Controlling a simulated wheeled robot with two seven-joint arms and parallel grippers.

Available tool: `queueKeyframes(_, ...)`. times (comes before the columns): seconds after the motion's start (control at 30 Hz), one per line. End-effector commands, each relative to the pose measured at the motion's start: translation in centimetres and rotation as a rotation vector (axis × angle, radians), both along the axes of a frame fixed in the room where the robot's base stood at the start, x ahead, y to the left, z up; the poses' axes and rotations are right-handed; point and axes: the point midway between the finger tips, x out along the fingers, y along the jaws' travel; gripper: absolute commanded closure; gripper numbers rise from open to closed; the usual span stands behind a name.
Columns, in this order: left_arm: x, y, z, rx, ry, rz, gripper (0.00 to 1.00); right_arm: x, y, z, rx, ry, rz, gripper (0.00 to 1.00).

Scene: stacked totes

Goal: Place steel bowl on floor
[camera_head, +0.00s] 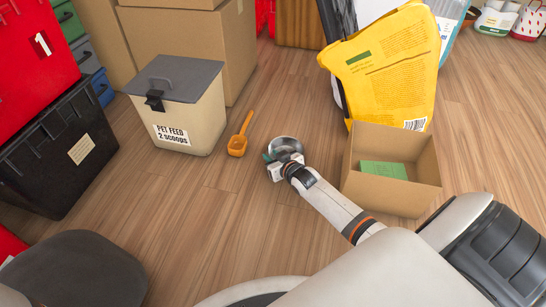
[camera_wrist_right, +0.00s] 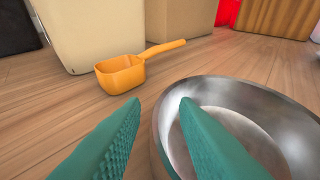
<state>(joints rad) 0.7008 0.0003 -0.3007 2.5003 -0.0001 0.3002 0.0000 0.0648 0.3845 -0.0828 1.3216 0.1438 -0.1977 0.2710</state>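The steel bowl (camera_head: 287,146) is shiny and upright, low at the wooden floor (camera_head: 215,215). It fills the lower right of the right wrist view (camera_wrist_right: 262,118). My right gripper (camera_head: 272,158) is at the bowl's near left edge. In the wrist view its green fingers (camera_wrist_right: 160,102) stand apart, one outside the bowl and one over its inside, with the rim between them. I see a gap between the fingers and no clear grip on the rim. The bowl appears to rest on the floor; its underside is hidden. My left gripper is not in view.
An orange scoop (camera_head: 238,143) lies left of the bowl, by a lidded pet feed bin (camera_head: 196,118). An open cardboard box (camera_head: 390,200) stands right, before a yellow bag (camera_head: 385,65). Black and red totes (camera_head: 60,150) stack at left. Floor left of my right arm is clear.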

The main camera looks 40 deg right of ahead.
Motion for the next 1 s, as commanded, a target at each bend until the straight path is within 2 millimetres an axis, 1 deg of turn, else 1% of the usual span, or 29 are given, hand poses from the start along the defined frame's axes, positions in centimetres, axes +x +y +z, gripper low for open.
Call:
queueKeyframes(0.17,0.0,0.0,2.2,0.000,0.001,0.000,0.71,-2.0,0.1,1.3,0.000,0.002,0.000,0.73)
queueKeyframes(0.4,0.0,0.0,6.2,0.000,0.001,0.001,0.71,-6.6,0.5,3.4,0.001,0.005,-0.001,0.73)
queueKeyframes(0.5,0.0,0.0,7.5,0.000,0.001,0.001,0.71,-8.4,0.6,4.0,0.001,0.003,-0.001,0.73)
queueKeyframes(0.6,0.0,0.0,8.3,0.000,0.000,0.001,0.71,-9.8,0.7,4.4,0.001,0.002,0.000,0.73)
queueKeyframes(0.7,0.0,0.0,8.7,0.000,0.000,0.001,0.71,-10.6,0.7,4.6,0.000,0.001,-0.001,0.73)
queueKeyframes(0.8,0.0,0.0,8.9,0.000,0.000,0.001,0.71,-11.0,0.7,4.7,-0.001,0.000,-0.001,0.73)
queueKeyframes(0.93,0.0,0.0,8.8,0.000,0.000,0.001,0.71,-11.1,0.8,4.6,-0.001,-0.001,-0.001,0.73)
queueKeyframes(1.0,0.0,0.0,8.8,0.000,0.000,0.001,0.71,-10.8,1.0,4.9,0.000,-0.011,0.003,0.73)
